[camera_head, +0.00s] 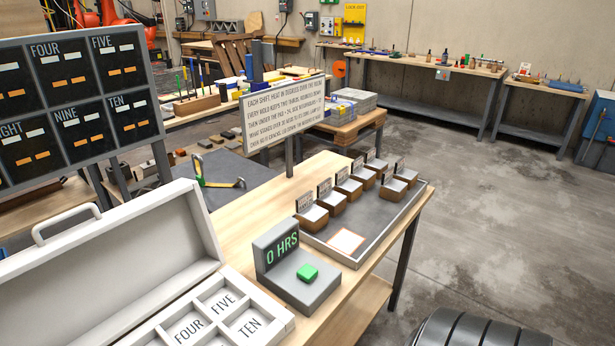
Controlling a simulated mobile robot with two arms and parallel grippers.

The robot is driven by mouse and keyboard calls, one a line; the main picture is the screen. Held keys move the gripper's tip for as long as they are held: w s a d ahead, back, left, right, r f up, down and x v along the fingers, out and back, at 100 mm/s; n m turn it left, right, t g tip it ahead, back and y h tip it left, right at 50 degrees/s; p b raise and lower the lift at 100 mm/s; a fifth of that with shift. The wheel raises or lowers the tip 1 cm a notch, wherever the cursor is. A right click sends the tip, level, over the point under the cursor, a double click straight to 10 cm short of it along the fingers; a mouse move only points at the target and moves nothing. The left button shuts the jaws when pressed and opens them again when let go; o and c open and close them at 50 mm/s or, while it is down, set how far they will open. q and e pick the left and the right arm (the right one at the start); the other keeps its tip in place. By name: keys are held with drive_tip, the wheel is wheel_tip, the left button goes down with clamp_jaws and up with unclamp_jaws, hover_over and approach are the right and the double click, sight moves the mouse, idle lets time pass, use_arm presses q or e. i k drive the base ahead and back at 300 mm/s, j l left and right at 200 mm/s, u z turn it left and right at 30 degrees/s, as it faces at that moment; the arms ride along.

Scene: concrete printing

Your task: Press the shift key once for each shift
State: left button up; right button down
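The green key (307,272) sits on the flat part of a grey device (312,291) on the wooden table. The device's upright display (282,249) reads "0 HRS" in green. Nothing touches the key. Behind it, a grey tray (318,243) holds several small brown boxes (311,217) with pale tops and upright labels too small to read. A white square pad with an orange edge (346,241) lies at the tray's near end. A sign (284,112) about each shift, heat and molds stands behind; its smaller words are hard to read. Neither gripper is in view.
An open white case (110,262) with compartments marked FOUR, FIVE and TEN lies left of the device. A dark board (75,100) with numbered panels stands behind it. A black ribbed rounded shape (480,328) shows at bottom right.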

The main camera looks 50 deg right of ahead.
sight(306, 273)
drive_tip(key=i+z, duration=0.1)
drive_tip(key=z, duration=0.8)
drive_tip(key=i+j+z, duration=0.1)
drive_tip(key=z, duration=0.35)
drive_tip(key=i+j+z, duration=0.1)
drive_tip(key=z, duration=0.35)
